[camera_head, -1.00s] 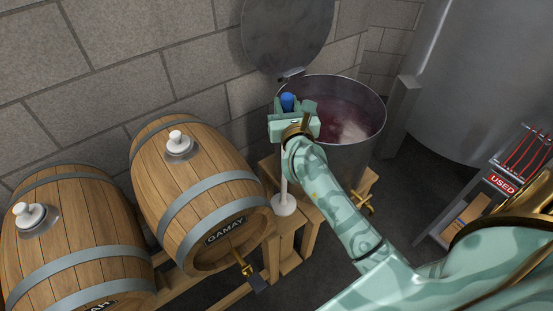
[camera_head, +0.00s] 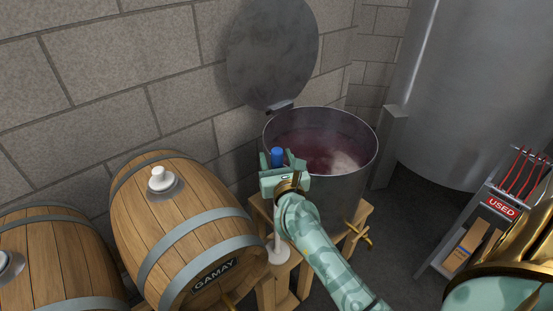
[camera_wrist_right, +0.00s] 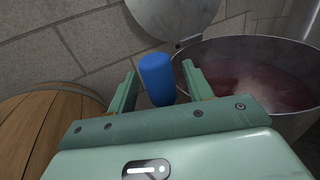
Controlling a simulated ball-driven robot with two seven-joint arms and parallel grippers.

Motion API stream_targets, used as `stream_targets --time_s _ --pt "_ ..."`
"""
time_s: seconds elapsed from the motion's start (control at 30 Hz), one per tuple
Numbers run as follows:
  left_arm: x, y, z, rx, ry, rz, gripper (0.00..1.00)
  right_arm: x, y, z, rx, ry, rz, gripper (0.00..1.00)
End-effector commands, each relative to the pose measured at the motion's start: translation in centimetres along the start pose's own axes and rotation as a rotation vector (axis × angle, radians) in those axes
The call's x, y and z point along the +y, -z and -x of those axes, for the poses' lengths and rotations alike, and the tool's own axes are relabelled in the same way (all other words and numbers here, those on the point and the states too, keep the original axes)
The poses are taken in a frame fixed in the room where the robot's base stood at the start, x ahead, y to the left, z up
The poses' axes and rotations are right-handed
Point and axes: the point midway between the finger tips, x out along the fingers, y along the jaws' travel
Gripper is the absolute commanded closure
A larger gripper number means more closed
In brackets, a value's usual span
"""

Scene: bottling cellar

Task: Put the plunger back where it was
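The plunger stands roughly upright between the near barrel and the vat. Its blue handle (camera_head: 277,157) is on top, with a white foot (camera_head: 278,254) at the lower end; most of the rod is hidden behind my right gripper. I cannot tell what the foot rests on. My right gripper (camera_head: 279,168) is around the handle. In the right wrist view the blue handle (camera_wrist_right: 157,80) is between the two fingers, with a narrow gap at each side. The fingers look open. The steel vat (camera_head: 350,187) holds dark red must. My left gripper is not in view.
The GAMAY barrel (camera_head: 180,220) is close on the left, with another barrel (camera_head: 55,260) beyond it. A wooden stand (camera_head: 306,280) is under the vat. The vat's lid (camera_head: 272,50) is raised against the wall. A rack marked USED (camera_head: 501,207) stands at right.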

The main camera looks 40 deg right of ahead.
Motion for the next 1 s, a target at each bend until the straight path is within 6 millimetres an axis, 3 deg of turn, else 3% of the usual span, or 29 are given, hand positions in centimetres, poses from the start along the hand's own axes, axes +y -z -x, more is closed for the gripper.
stream_targets --time_s 0.33,0.8,1.0 --pt "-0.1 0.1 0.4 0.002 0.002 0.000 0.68 0.0 -0.4 0.4 0.001 -0.001 -0.001 0.50" --pt "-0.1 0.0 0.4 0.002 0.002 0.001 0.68 0.0 -0.1 10.3 0.003 0.000 -0.001 0.50" --pt "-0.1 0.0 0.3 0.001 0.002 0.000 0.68 0.0 -0.3 11.9 0.001 0.001 -0.001 0.50"
